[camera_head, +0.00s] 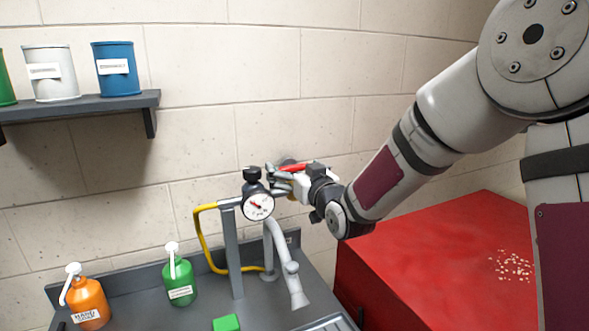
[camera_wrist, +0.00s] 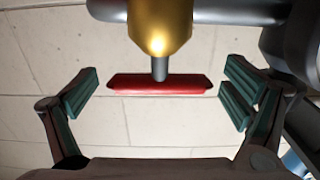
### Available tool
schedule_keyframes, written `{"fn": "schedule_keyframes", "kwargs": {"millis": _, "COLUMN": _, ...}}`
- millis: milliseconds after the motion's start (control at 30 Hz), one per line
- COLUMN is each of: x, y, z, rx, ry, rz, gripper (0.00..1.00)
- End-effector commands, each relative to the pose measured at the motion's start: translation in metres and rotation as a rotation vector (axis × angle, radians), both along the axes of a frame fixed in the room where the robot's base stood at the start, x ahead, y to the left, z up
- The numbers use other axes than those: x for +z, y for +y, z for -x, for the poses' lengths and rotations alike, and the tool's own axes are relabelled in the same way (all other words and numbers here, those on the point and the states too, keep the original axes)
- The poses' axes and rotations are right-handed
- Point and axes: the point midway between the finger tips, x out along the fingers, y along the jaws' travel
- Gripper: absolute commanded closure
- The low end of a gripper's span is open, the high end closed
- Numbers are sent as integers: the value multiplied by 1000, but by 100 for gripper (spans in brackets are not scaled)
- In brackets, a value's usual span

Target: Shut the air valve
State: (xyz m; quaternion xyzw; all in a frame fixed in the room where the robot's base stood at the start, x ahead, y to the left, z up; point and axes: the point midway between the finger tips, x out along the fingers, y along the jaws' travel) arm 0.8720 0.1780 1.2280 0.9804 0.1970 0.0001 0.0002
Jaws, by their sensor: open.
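The air valve has a brass body (camera_wrist: 160,27) on a grey pipe (camera_wrist: 222,10), with a short stem down to a red bar handle (camera_wrist: 140,83). In the wrist view the handle lies level across the picture, its ends pointing at my two finger pads with a small gap at each. My gripper (camera_wrist: 158,94) is open and holds nothing. In the head view my gripper (camera_head: 284,180) is up by the wall, behind and right of the pressure gauge (camera_head: 258,206). The red handle (camera_head: 300,167) shows there just above my gripper; the brass body is mostly hidden.
A sink unit (camera_head: 136,282) with a faucet (camera_head: 283,250) and a yellow hose (camera_head: 203,237) stands below. Green (camera_head: 181,279) and orange (camera_head: 88,302) bottles and a green block (camera_head: 226,323) are on it. A red cabinet (camera_head: 430,250) stands right. A shelf (camera_head: 90,105) holds cans.

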Motion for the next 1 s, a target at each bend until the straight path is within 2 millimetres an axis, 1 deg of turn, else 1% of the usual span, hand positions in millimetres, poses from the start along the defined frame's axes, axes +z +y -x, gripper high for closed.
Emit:
{"fn": "schedule_keyframes", "kwargs": {"millis": 100, "x": 0, "y": 0, "z": 0, "rx": 0, "ry": 0, "rz": 0, "gripper": 6}}
{"fn": "schedule_keyframes", "kwargs": {"millis": 167, "x": 0, "y": 0, "z": 0, "rx": 0, "ry": 0, "rz": 0, "gripper": 19}}
{"fn": "schedule_keyframes", "kwargs": {"millis": 200, "x": 0, "y": 0, "z": 0, "rx": 0, "ry": 0, "rz": 0, "gripper": 28}}
{"fn": "schedule_keyframes", "kwargs": {"millis": 267, "x": 0, "y": 0, "z": 0, "rx": 0, "ry": 0, "rz": 0, "gripper": 42}}
{"fn": "schedule_keyframes", "kwargs": {"millis": 300, "x": 0, "y": 0, "z": 0, "rx": 0, "ry": 0, "rz": 0, "gripper": 51}}
{"fn": "schedule_keyframes", "kwargs": {"millis": 333, "x": 0, "y": 0, "z": 0, "rx": 0, "ry": 0, "rz": 0, "gripper": 54}}
{"fn": "schedule_keyframes", "kwargs": {"millis": 667, "x": 0, "y": 1, "z": 0, "rx": -25, "ry": 0, "rz": 0, "gripper": 55}}
{"fn": "schedule_keyframes", "kwargs": {"millis": 833, "x": -1, "y": 3, "z": 1, "rx": -91, "ry": 0, "rz": -1, "gripper": 55}}
{"fn": "schedule_keyframes", "kwargs": {"millis": 1000, "x": -1, "y": 4, "z": 1, "rx": -195, "ry": 2, "rz": -2, "gripper": 55}}
